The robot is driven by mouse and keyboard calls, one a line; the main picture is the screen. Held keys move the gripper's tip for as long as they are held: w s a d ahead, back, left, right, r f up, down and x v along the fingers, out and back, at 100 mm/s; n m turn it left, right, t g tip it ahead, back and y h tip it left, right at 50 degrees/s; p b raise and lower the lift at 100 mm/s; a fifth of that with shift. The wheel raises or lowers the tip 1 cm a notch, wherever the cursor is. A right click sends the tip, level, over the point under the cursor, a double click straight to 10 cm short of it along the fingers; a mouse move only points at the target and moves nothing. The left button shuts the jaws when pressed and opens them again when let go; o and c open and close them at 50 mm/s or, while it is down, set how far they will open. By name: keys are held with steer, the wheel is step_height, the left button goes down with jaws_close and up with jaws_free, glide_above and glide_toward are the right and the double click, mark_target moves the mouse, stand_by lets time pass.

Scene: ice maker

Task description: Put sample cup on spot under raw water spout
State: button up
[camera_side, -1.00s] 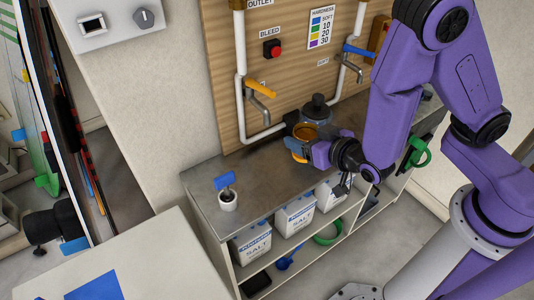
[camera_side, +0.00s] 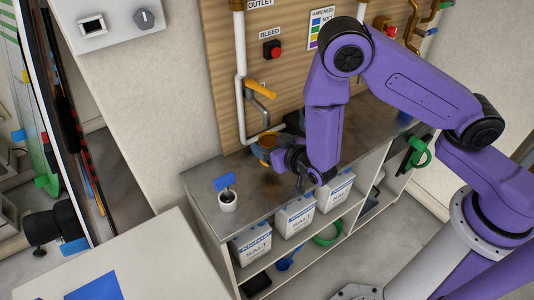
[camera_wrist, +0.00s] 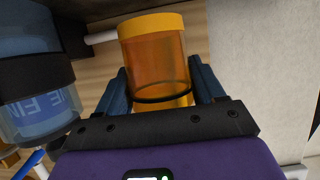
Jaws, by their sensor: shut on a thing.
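The sample cup is a see-through orange cup with a yellow rim (camera_wrist: 155,62). My gripper (camera_wrist: 160,85) is shut on it, one dark blue finger on each side. In the side view my gripper (camera_side: 271,157) and the cup (camera_side: 262,150) are low over the steel counter, partly hidden by my arm. I cannot tell whether the cup touches the counter. The tap with the yellow handle (camera_side: 260,88) is on the wooden panel, above and just left of the cup. The spot under the spout is not clearly seen.
A clear blue filter housing (camera_wrist: 38,95) is close on the left in the wrist view. Salt bags (camera_side: 295,215) are on the shelf below. The counter's left part is mostly clear.

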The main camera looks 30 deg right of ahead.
steer(key=shift+w+a+f, duration=0.1)
steer(key=shift+w+f, duration=0.25)
steer(key=shift+f, duration=0.05)
steer(key=shift+w+a+f, duration=0.1)
steer(key=shift+w+f, duration=0.05)
steer(key=shift+f, duration=1.6)
steer(key=shift+f, duration=0.1)
steer(key=o, duration=1.1)
steer(key=shift+s+r, duration=0.2)
steer(key=v, duration=1.1)
steer(key=shift+s+r, duration=0.15)
steer(key=shift+s, duration=0.1)
